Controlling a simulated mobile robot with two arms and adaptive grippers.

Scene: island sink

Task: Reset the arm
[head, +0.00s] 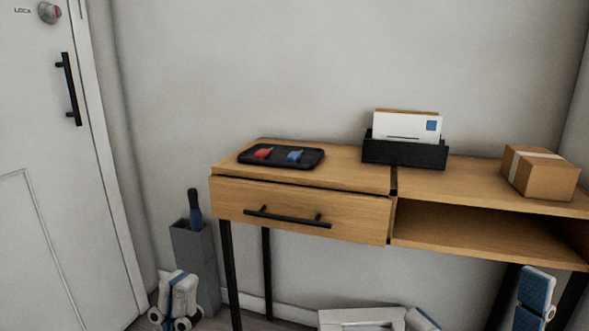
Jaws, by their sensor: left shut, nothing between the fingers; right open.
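Parts of my own arms show at the bottom edge, white with blue and grey faces: one at the lower left (178,294), one at the lower right (535,290). I can make out no gripper fingers on either. Both grippers are out of view. A wooden console table (430,186) stands against the wall. Its drawer (350,216) with a black handle (290,217) is on the left. The lower left arm part appears in front of a grey umbrella stand (193,262). The lower right one appears near the table's right leg.
On the table top are a black tray (310,160) with a red and a blue item, a black letter holder (404,152) with envelopes, and a cardboard box (540,176). The right shelf (470,232) looks empty. A white door (50,190) stands at the left.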

